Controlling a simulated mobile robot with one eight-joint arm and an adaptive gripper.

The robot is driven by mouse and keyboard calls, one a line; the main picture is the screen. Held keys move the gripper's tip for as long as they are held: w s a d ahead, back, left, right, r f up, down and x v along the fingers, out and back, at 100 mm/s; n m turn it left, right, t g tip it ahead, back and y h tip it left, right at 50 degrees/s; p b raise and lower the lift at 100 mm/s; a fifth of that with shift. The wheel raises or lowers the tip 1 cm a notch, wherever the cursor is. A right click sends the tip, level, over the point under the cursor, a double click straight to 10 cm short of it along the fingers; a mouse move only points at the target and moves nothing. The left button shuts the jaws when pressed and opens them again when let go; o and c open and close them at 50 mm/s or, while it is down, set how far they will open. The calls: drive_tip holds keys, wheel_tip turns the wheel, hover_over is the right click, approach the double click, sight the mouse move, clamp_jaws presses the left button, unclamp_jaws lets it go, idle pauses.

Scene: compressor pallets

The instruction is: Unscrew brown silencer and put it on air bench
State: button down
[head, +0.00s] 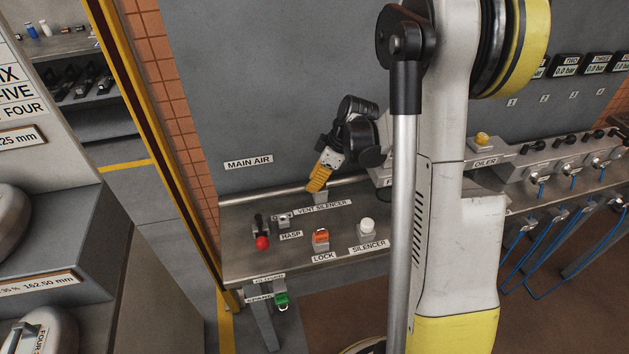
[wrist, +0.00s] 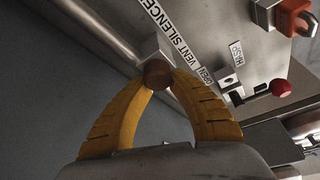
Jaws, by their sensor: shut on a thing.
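The brown silencer (wrist: 157,75) shows in the wrist view between the yellow fingertips of my gripper (wrist: 158,82). My gripper is shut on it. The silencer sits against a light grey block (wrist: 151,48) at the label VENT SILENCER (wrist: 172,40); whether it is still threaded in cannot be told. In the head view my gripper (head: 315,188) reaches down to that block (head: 320,197) at the back of the air bench (head: 235,231), and its fingers hide the silencer there. A white silencer (head: 367,224) stands on the bench by the label SILENCER (head: 369,246).
A red-knobbed lever (head: 262,242), a hasp (head: 284,221) and an orange lock (head: 321,237) stand on the bench front. A green lock (head: 281,300) hangs below its front edge. A pipe (head: 270,193) runs along the back. Valves with blue hoses (head: 541,183) are at the right.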

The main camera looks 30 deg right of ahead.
drive_tip(key=shift+s+f+n+g, duration=0.1)
drive_tip(key=shift+s+n+g, duration=0.2)
drive_tip(key=shift+n, duration=0.4)
drive_tip(key=shift+d, duration=0.1)
drive_tip(key=c, duration=1.2)
unclamp_jaws()
drive_tip(key=shift+d, duration=0.15)
drive_tip(key=shift+c, duration=0.2)
drive_tip(key=m, duration=0.2)
drive_tip(key=m+t, duration=0.1)
drive_tip(key=shift+w+m+h, duration=0.25)
drive_tip(key=shift+m+h, duration=0.15)
drive_tip(key=shift+m, duration=0.4)
drive_tip(key=shift+w+d+m+t+h, duration=0.1)
drive_tip(key=shift+m+t+h, duration=0.4)
drive_tip(key=shift+m, duration=0.9)
